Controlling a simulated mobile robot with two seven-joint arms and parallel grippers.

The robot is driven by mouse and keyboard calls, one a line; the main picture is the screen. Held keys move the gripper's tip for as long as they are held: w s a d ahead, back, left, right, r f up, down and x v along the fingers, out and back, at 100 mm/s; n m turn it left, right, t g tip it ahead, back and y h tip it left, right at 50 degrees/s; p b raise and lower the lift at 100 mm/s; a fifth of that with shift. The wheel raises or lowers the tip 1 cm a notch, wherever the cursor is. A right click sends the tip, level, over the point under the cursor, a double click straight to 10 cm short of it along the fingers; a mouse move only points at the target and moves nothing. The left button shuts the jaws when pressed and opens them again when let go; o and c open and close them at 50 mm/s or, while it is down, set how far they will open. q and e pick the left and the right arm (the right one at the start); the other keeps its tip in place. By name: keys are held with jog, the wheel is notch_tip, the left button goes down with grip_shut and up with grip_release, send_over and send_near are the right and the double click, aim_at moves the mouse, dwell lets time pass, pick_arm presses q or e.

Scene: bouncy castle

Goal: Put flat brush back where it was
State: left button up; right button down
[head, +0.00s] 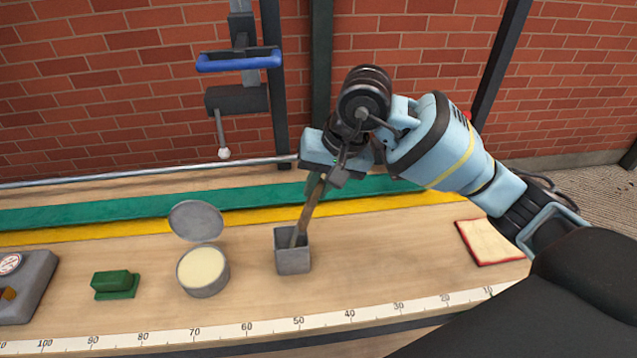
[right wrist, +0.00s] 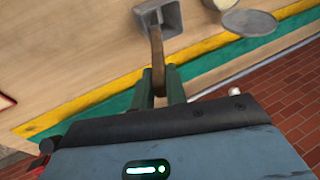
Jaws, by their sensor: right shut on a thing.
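The flat brush (head: 309,208) has a brown wooden handle and stands tilted, its lower end inside a small grey square holder (head: 293,262) on the bench. My right gripper (head: 328,172) is above the holder, shut on the upper part of the handle. In the right wrist view the brush handle (right wrist: 156,47) runs from between my fingers (right wrist: 160,88) into the grey holder (right wrist: 150,12). The brush's lower end is hidden by the holder walls. My left gripper is not in view.
An open tin (head: 203,270) of cream paste with a round lid (head: 196,221) stands left of the holder. A green block (head: 115,284) and a grey box (head: 25,285) are further left. A red-edged cloth (head: 492,242) lies right. A ruler strip (head: 250,331) runs along the front.

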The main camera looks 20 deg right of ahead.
jog(key=shift+f, duration=0.1)
jog(key=shift+f+b, duration=0.3)
jog(key=shift+f, duration=0.2)
jog(key=c, duration=1.4)
grip_release()
